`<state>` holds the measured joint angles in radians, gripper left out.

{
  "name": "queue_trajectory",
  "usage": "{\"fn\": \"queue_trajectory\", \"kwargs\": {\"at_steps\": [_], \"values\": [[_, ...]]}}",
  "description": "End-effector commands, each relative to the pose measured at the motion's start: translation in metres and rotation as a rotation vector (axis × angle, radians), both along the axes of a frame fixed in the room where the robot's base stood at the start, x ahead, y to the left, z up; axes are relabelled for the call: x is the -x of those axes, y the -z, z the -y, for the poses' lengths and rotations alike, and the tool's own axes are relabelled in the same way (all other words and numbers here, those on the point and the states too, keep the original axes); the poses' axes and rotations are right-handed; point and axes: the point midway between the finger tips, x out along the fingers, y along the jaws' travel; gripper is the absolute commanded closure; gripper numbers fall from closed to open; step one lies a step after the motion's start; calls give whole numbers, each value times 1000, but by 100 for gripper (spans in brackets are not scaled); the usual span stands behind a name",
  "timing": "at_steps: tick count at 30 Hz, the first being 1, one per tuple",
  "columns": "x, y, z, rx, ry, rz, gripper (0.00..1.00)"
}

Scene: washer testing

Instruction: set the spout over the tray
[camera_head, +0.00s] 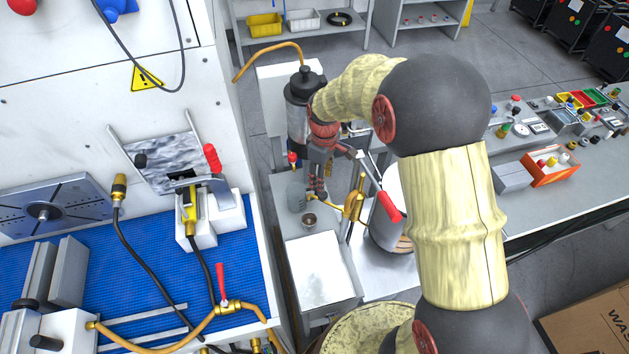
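A grey tray (322,268) with a whitish inside sits on the low bench in the middle of the view. Behind it and to its right stands a brass pipe fitting (357,196) that appears to carry the spout; a short branch reaches left from it, and its exact outlet is hard to make out. A lever with a red handle (389,206) slopes down to the right by the fitting. My gripper (318,182) points down just left of the brass fitting, behind the tray. Its fingers are small and partly hidden, so I cannot tell whether they touch the spout.
A dark cylinder (298,108) with a yellow hose stands behind my gripper. A small cup (309,221) is behind the tray. A metal drum (388,236) is to the right, partly behind my arm. The blue-matted washer bench (110,275) fills the left.

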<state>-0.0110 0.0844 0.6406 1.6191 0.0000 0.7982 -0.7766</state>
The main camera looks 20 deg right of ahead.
Motion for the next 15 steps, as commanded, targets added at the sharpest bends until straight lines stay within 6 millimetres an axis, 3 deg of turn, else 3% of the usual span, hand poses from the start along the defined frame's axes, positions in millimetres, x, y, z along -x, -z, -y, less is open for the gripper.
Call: {"fn": "queue_trajectory", "kwargs": {"at_steps": [9,15], "values": [[1,48,0,0,1,-3,57],[0,68,0,0,2,0,57]]}}
